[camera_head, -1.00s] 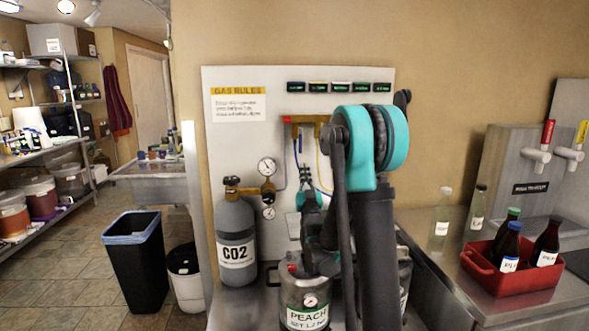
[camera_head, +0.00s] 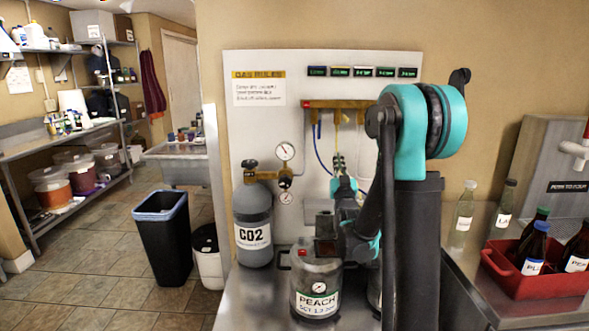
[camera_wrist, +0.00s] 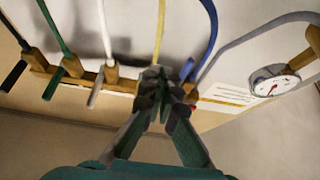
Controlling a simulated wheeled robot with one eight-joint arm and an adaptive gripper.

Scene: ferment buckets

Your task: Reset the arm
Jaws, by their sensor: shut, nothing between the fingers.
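My gripper (camera_head: 338,160) points up in front of the gas panel in the head view, behind my larger arm links. In the wrist view my gripper (camera_wrist: 166,92) has its two fingertips together, with nothing between them. Beyond the fingertips is the gas manifold (camera_wrist: 122,84), a brass bar with several small valves. Coloured hoses run from it: green, white, yellow and blue. In the head view the manifold (camera_head: 348,104) is on the white panel (camera_head: 300,70), above my gripper.
A CO2 cylinder (camera_head: 253,225) and a PEACH keg (camera_head: 316,285) stand on the steel surface below the panel. A pressure gauge (camera_wrist: 273,85) is near. At the right are a red crate (camera_head: 535,277) with bottles and two clear bottles. A black bin (camera_head: 163,240) stands left.

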